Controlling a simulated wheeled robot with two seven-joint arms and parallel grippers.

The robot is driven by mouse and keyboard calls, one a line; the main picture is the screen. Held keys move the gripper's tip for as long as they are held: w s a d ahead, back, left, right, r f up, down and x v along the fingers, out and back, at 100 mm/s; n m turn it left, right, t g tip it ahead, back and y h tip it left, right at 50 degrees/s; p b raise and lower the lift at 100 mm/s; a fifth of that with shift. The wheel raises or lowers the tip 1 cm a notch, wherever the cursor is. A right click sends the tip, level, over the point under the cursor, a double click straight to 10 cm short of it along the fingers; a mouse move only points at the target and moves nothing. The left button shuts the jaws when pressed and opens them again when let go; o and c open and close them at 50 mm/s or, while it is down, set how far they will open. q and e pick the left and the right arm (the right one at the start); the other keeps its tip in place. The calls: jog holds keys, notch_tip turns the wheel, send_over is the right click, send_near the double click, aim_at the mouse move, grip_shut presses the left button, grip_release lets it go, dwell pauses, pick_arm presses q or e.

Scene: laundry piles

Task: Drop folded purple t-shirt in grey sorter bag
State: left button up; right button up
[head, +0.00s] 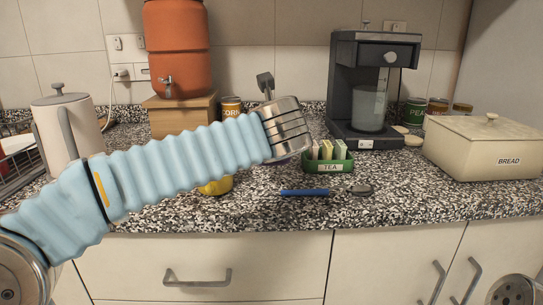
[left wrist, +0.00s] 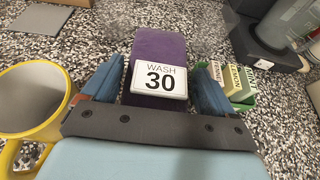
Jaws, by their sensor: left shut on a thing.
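My left gripper (head: 286,130) reaches in from the left over the counter, its fingertips pointing away and hidden in the head view. In the left wrist view, the left gripper's blue fingers (left wrist: 160,64) stand on either side of a purple piece (left wrist: 160,47) with a white "WASH 30" label, and are shut on it. It looks like the folded purple t-shirt, but only a narrow strip shows. No grey sorter bag is in view.
A yellow mug (left wrist: 30,100) stands left of the gripper. A green tea box (head: 330,163) and coffee machine (head: 340,90) are to its right, with a cream bread bin (head: 490,145) farther right. A blue-handled tool (head: 305,192) lies near the counter's front edge. Bare counter shows around it.

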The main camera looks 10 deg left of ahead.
pick_arm(q)
jog(key=f, duration=0.1)
jog(key=w+f, duration=0.1)
jog(key=f, duration=0.2)
jog(key=shift+w+a+f, duration=0.2)
jog(key=shift+w+a, duration=0.2)
jog(key=shift+s+f, duration=0.1)
jog(key=shift+f, duration=0.35)
jog(key=shift+f, duration=0.1)
jog(key=o, duration=0.9)
